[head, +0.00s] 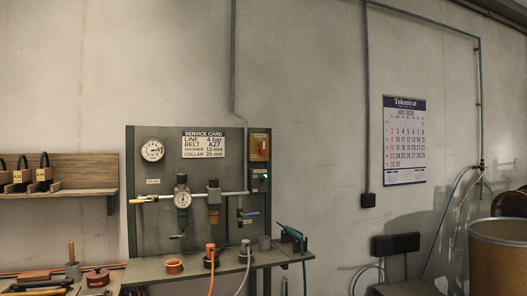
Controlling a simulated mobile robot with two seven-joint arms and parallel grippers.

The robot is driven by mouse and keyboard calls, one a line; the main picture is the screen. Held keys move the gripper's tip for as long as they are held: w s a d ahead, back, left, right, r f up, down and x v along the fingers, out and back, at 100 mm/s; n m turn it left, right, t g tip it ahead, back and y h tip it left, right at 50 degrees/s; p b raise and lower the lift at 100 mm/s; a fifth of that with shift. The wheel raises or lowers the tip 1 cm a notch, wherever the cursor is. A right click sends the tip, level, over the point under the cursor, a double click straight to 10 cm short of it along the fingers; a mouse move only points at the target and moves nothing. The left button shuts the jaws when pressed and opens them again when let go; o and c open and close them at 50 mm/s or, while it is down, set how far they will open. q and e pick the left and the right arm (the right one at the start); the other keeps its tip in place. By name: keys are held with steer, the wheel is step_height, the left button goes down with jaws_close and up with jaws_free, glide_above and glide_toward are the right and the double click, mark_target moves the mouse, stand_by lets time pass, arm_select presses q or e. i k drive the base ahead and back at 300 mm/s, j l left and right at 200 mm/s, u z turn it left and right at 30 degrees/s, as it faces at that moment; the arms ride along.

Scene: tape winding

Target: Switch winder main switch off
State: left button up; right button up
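A yellow plate with a red switch (262,146) is at the upper right of the green-grey service panel (160,225). Its position and any lettering are too small to read. Below it is a dark box with a small green light (264,176). I cannot tell from lettering which of these is the winder main switch. Neither of my grippers is in view.
A bench (196,272) with hoses and tools runs below the panel. A wooden shelf (85,192) is at left. A calendar (404,140) hangs on the wall.

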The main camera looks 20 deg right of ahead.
mark_target(262, 149)
steer(key=i+l, duration=0.5)
steer(key=l, duration=0.15)
steer(key=i+l, duration=0.5)
steer(key=l, duration=0.15)
steer(key=i+l, duration=0.5)
steer(key=l, duration=0.15)
